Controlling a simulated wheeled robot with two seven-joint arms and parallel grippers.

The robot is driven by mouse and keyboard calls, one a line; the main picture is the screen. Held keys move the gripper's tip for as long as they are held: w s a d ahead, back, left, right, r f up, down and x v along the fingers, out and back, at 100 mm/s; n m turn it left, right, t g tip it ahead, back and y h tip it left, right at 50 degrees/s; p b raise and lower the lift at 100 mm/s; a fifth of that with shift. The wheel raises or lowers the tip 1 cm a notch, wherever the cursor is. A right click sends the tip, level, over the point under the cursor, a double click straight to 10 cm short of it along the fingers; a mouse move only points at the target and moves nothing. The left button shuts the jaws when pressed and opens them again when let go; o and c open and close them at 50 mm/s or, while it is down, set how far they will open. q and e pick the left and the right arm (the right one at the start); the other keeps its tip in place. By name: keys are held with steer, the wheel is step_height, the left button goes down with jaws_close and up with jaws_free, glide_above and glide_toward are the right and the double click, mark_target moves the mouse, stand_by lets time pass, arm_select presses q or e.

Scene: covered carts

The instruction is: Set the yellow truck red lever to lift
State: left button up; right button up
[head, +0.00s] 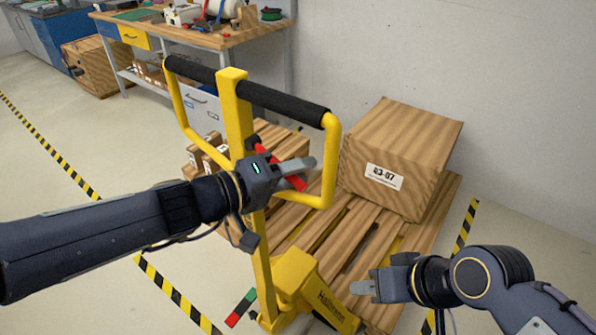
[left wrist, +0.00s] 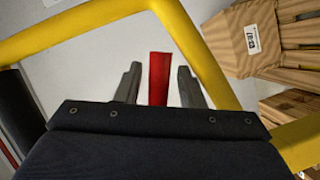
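The yellow truck (head: 235,110) stands in the middle of the head view, with a yellow loop handle and black grips. Its red lever (head: 297,184) sits inside the handle loop, partly hidden behind my left gripper (head: 305,165). In the left wrist view the red lever (left wrist: 158,80) lies between the two fingers of my left gripper (left wrist: 160,78), with a gap on each side. That gripper is open around the lever, not closed on it. My right gripper (head: 360,287) is low at the right, beside the truck's yellow base, apart from the lever; its finger gap cannot be made out.
A wooden pallet (head: 440,215) behind the truck carries a large box (head: 400,150) labelled 03-07 and smaller boxes (head: 283,140). A workbench (head: 215,38) stands at the back. Yellow-black tape (head: 160,285) marks the floor. Open floor lies at the left.

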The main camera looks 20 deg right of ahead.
arm_select(q)
steer(key=v, duration=0.7)
steer(key=shift+a, duration=0.25)
steer(key=shift+s, duration=0.1)
steer(key=s+a+f+n+y+p, duration=0.1)
steer(key=s+a+f+y, duration=0.2)
steer(key=a, duration=0.5)
steer(key=s+a+f+n+y+p, duration=0.1)
steer(key=s+a+f+y, duration=0.2)
steer(key=s+a, duration=0.4)
steer(key=s+a+f+t+y+p, duration=0.1)
steer(key=s+a+f+y, duration=0.2)
steer(key=a, duration=0.7)
steer(key=s+y, duration=0.2)
steer(key=shift+s+a+f+n+y+p, duration=0.25)
steer(key=shift+s+f+n+y+p, duration=0.05)
steer(key=shift+n+p, duration=0.1)
